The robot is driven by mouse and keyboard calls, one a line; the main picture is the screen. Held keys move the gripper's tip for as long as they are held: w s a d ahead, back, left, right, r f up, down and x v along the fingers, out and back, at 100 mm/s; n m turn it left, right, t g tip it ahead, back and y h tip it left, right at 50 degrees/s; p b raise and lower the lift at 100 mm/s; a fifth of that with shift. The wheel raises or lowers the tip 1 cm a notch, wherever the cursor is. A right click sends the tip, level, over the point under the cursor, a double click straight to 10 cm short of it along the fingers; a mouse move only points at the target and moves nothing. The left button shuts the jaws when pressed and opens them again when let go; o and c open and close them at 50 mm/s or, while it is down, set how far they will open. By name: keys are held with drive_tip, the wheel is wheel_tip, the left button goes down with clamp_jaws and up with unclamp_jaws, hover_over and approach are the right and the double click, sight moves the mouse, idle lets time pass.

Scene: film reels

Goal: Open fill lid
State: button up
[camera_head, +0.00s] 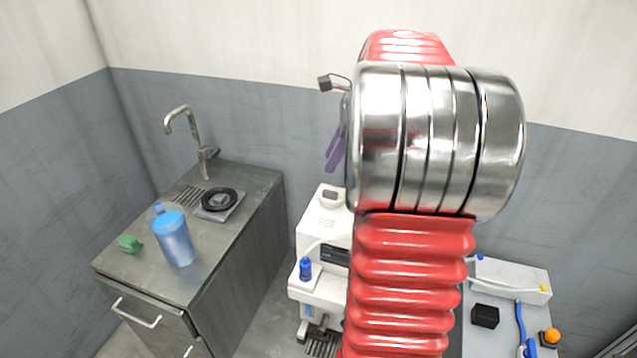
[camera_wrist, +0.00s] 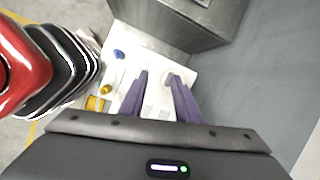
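A white machine (camera_head: 318,238) stands on the floor right of the sink counter, partly hidden behind my arm. A small raised, light-coloured cap (camera_head: 331,196) on its top may be the fill lid; it looks shut. In the wrist view the white machine's top (camera_wrist: 135,68) lies below my gripper (camera_wrist: 159,78). My gripper's two purple fingers are apart with nothing between them. A pale round part shows by the right fingertip; I cannot tell if it is the lid or if a finger touches it. In the head view only one purple finger (camera_head: 335,150) shows, above the machine.
The counter (camera_head: 222,235) holds a blue-lidded container (camera_head: 175,240), a green item (camera_head: 130,243) and a black ring (camera_head: 219,200). A grey-white unit (camera_head: 510,278) with a black block (camera_head: 485,316) stands at right.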

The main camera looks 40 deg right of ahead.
sight(331, 192)
drive_tip(key=s+d+f+m, duration=0.1)
drive_tip(key=d+m, duration=0.2)
drive_tip(key=d, duration=0.3)
drive_tip(key=shift+s+d+f+m+y, duration=0.2)
drive_tip(key=shift+d+f+m+y, duration=0.05)
drive_tip(key=shift+m+y, duration=0.05)
drive_tip(key=shift+f, duration=0.1)
drive_tip(key=x, duration=1.3)
drive_tip(key=shift+w+f, duration=0.25)
drive_tip(key=shift+w, duration=0.1)
clamp_jaws()
drive_tip(key=shift+a, duration=0.1)
